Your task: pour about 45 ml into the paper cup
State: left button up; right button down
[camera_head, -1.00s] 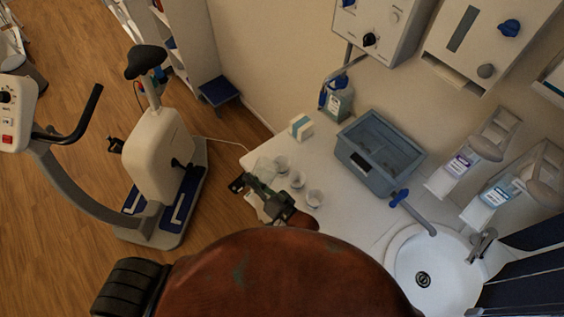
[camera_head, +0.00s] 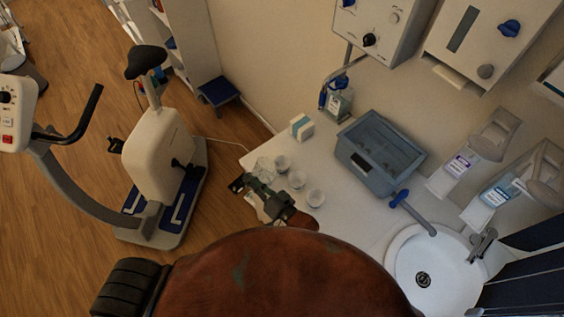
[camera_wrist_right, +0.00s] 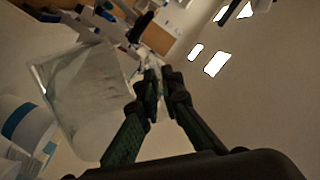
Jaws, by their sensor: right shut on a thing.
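My right gripper (camera_head: 262,193) hangs over the near left part of the white counter, left of the cups. It is shut on a clear vessel (camera_head: 264,165), which shows just beyond the fingers. In the right wrist view the vessel (camera_wrist_right: 85,95) is large, see-through and tilted, left of the fingertips (camera_wrist_right: 160,85). The exact grip point and liquid level are unclear. Three small white cups stand in a slanting row: a far one (camera_head: 282,162), a middle one (camera_head: 297,179) and a near one (camera_head: 315,197). I cannot tell which is paper. My left gripper is out of view.
A small white and teal box (camera_head: 302,126), a pump bottle (camera_head: 338,101) and a grey-blue tub (camera_head: 379,158) stand farther back. A sink (camera_head: 410,265) with a tap is at right. Wall dispensers (camera_head: 487,193) hang right. An exercise bike (camera_head: 155,150) stands left on the floor.

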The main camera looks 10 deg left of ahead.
dwell(0.6)
jog(key=s+a+f+n+b, duration=0.3)
jog(key=s+f+n+b, duration=0.2)
jog(key=f+n, duration=0.3)
jog(key=shift+s+a+f, duration=0.3)
jog(key=shift+s+a, duration=0.05)
jog(key=shift+s, duration=0.1)
dwell(1.6)
